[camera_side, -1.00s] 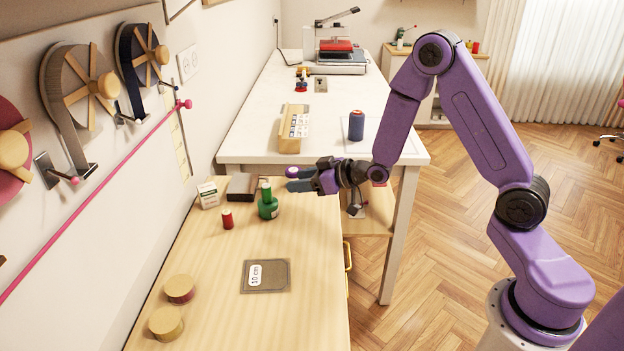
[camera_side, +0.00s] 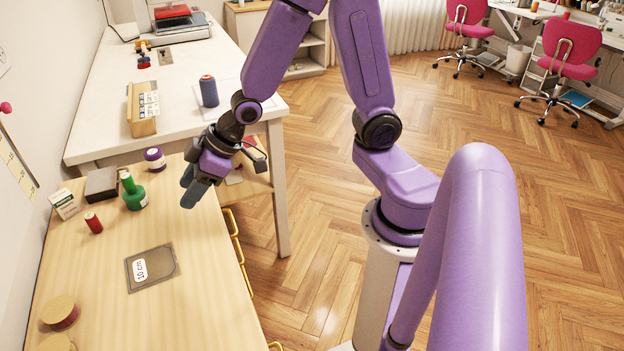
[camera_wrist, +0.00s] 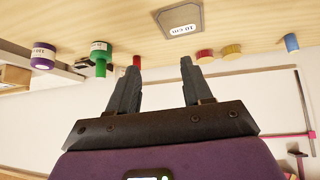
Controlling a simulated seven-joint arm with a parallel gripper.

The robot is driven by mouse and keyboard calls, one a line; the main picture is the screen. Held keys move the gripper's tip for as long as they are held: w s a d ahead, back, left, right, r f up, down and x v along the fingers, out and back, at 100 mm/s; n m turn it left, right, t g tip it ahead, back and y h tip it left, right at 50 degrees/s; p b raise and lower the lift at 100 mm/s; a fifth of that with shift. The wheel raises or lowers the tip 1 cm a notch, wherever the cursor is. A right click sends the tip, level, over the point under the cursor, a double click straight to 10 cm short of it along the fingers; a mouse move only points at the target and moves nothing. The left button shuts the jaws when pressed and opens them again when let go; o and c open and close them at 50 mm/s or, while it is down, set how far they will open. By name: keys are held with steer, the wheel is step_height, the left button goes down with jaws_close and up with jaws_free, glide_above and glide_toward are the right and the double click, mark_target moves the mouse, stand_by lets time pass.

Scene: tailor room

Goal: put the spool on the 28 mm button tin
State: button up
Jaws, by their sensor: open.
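A small red spool (camera_side: 93,222) stands upright on the wooden table, left of the green bottle; it also shows in the wrist view (camera_wrist: 136,61). A blue spool-like cylinder (camera_wrist: 291,42) shows at the right of the wrist view. Two round tins, a reddish-sided one (camera_side: 60,312) and a gold one (camera_side: 55,343), are at the near left in the side view; the wrist view shows them too (camera_wrist: 204,55) (camera_wrist: 231,51). No size label is readable on either. My gripper (camera_side: 188,192) is open and empty above the table's right side, apart from everything; its fingers show in the wrist view (camera_wrist: 157,72).
A green bottle (camera_side: 134,195), purple-sided jar (camera_side: 154,159), dark block (camera_side: 101,184) and white box (camera_side: 65,204) stand at the table's back. A grey "10 cm" plate (camera_side: 152,268) lies mid-table. A white table behind holds a large blue thread cone (camera_side: 209,91). The table's near right is clear.

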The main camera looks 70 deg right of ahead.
steer(key=s+d+r+n+g+h, duration=0.1)
steer(key=s+g, duration=0.1)
steer(key=s, duration=0.6)
steer(key=s+d+r+n+g+h, duration=0.1)
steer(key=s+d+r+n+g, duration=0.1)
steer(key=s, duration=0.5)
steer(key=s+d+r+n+g+h, duration=0.1)
steer(key=s+g+h, duration=0.1)
steer(key=s, duration=0.6)
steer(key=shift+s+d+r+n, duration=0.3)
steer(key=shift+s+r+n, duration=0.05)
steer(key=shift+n, duration=0.05)
